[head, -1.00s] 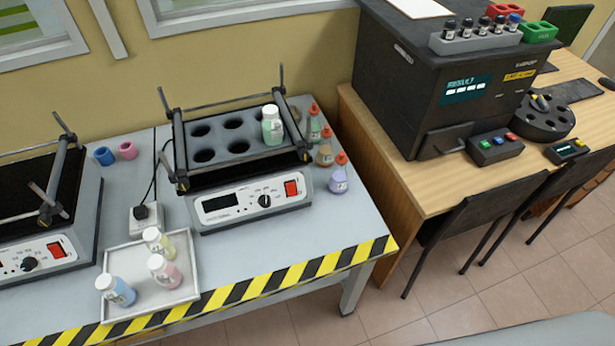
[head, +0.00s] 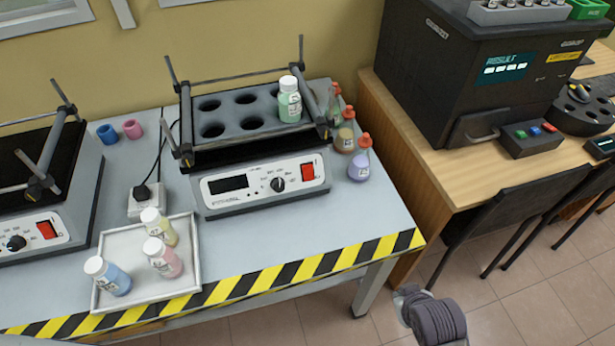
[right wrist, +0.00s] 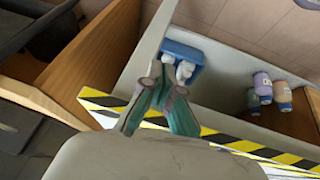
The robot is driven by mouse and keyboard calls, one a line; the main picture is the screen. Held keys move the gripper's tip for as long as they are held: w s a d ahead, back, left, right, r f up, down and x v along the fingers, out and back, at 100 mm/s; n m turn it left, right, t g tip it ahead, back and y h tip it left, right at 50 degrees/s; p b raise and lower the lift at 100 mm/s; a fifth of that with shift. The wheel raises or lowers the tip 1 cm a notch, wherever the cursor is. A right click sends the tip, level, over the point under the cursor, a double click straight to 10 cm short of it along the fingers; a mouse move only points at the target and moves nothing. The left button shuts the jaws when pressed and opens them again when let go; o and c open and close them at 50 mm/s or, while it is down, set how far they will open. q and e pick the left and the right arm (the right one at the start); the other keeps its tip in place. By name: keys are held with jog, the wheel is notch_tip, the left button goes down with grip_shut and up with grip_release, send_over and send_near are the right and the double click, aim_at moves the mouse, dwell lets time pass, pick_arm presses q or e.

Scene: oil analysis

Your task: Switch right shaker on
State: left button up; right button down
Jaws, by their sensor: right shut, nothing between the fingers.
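The right shaker (head: 265,190) stands on the grey bench in the head view. Its front panel has a dark display (head: 228,184), a black knob (head: 278,184) and a red switch (head: 308,174) at the right end. A bottle of green liquid (head: 290,104) sits in its holed tray. My right gripper (head: 408,293) is low in the head view, in front of the bench and well apart from the shaker. In the right wrist view its fingers (right wrist: 163,82) are together with nothing between them. My left gripper is not in view.
A white tray (head: 106,240) with small bottles lies in front of the shaker. Several orange-stoppered flasks (head: 359,166) stand right of it. Another shaker (head: 60,185) is at left. The right wrist view shows a blue rack (right wrist: 190,52) beyond the striped edge (right wrist: 250,147).

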aim_at(308, 173)
jog(key=w+r+n+t, duration=0.1)
jog(key=w+r+t, duration=0.1)
jog(key=w, duration=0.1)
jog(key=w+a+r+n+t, duration=0.1)
jog(key=w+r+t, duration=0.1)
jog(key=w+r, duration=0.1)
jog(key=w+a+r+n+t, duration=0.1)
jog(key=w+r+n+t, duration=0.1)
jog(key=w, duration=0.3)
jog(key=shift+a+r+b, duration=0.2)
jog(key=shift+r+b, duration=0.2)
jog(key=w+a+r+n+t+y, duration=0.6)
jog(key=w+a+r+n+y, duration=0.15)
jog(key=a+n, duration=0.2)
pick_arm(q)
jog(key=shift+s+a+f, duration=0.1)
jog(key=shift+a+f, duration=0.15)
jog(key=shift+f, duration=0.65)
pick_arm(e)
jog(key=s+a+r+n+g+y, duration=0.1)
jog(key=s+a+n+g+y, duration=0.2)
jog(key=a+n+y, duration=0.3)
jog(key=n+y, duration=0.2)
jog(key=n, duration=0.1)
jog(key=shift+s+r+n+g, duration=0.15)
jog(key=shift+r+n+g, duration=0.1)
jog(key=shift+n+g, duration=0.1)
jog(key=shift+a, duration=0.1)
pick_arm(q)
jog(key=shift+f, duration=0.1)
